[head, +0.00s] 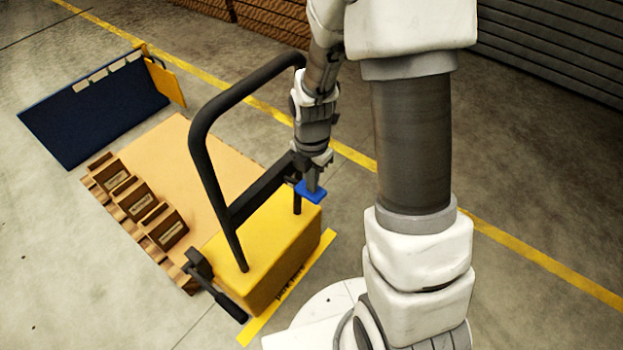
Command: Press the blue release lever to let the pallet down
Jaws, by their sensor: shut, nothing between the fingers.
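The blue release lever (313,193) sits at the right side of the yellow pallet truck body (262,247), by the foot of its black handle frame. My gripper (313,184) is shut and empty. It points down at the lever, and its fingertips overlap the blue pad in the picture; I cannot tell whether they touch. The pallet's height above the floor is hard to tell.
The black handle frame (196,140) rises just left of my gripper. A black pedal-like arm (222,297) sticks out at the truck's front left. A dark blue panel (95,110) with a yellow end stands at the back left. Yellow lines mark the open concrete floor.

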